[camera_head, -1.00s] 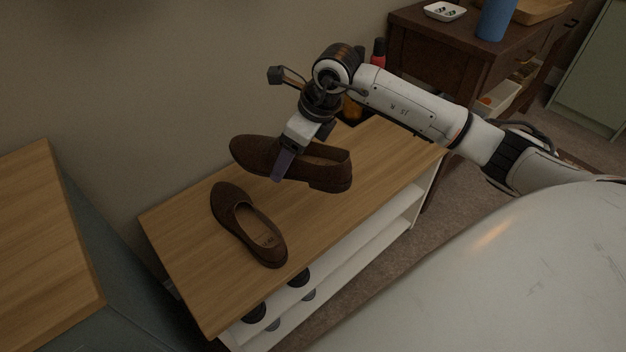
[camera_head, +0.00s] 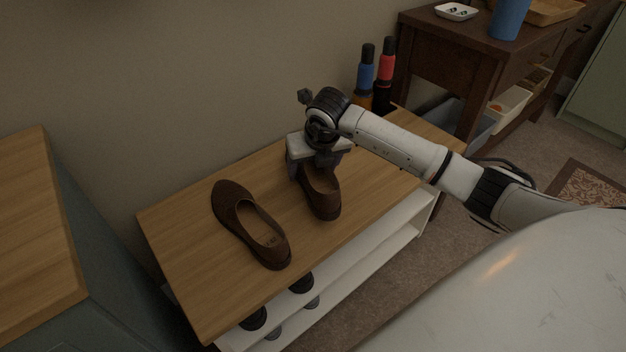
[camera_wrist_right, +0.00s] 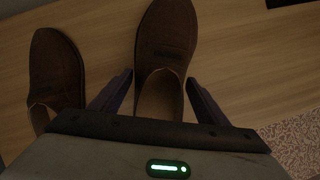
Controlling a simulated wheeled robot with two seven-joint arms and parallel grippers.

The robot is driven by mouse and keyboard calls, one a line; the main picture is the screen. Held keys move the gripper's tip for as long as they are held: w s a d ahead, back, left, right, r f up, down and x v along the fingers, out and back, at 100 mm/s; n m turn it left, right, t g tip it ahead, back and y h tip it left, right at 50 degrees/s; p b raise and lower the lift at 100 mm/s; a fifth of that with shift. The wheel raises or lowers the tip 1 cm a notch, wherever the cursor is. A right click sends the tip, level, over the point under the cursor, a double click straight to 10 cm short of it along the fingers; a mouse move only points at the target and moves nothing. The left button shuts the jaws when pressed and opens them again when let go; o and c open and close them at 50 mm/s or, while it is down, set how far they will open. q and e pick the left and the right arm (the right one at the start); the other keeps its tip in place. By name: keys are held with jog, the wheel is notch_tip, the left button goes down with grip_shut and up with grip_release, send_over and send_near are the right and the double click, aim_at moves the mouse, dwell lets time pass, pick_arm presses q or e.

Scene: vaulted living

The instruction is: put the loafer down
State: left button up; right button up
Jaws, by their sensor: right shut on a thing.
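A brown loafer (camera_head: 325,204) is upright over the wooden top of the shoe bench (camera_head: 365,193), turned roughly parallel to a matching loafer (camera_head: 229,194) that stands to its left. My right gripper (camera_head: 318,172) is shut on it from above, hiding part of it. Its sole looks at or very near the wood; I cannot tell whether it touches. In the right wrist view the held loafer (camera_wrist_right: 166,40) lies between the two fingers (camera_wrist_right: 160,85), and the other loafer (camera_wrist_right: 55,70) is to the left with a gap between them. My left gripper is out of view.
A dark wooden table (camera_head: 450,60) is at the back right. A wood-topped cabinet (camera_head: 40,220) is at the left. The bench top's right part is clear.

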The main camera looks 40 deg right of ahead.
aim_at(313, 176)
notch_tip(313, 176, down, 4)
jog(key=shift+r+b, duration=0.2)
jog(key=shift+b, duration=0.15)
jog(key=o, duration=1.4)
jog(key=shift+c, duration=0.2)
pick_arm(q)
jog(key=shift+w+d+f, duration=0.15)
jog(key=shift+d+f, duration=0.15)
pick_arm(e)
jog(key=shift+r, duration=0.1)
jog(key=shift+s+r, duration=0.1)
jog(key=shift+r, duration=0.2)
pick_arm(q)
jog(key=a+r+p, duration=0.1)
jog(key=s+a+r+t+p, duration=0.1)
jog(key=p, duration=0.1)
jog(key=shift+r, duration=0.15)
pick_arm(e)
jog(key=v, duration=1.1)
jog(key=shift+s+r, duration=0.1)
jog(key=shift+r, duration=0.05)
jog(key=shift+a, duration=0.1)
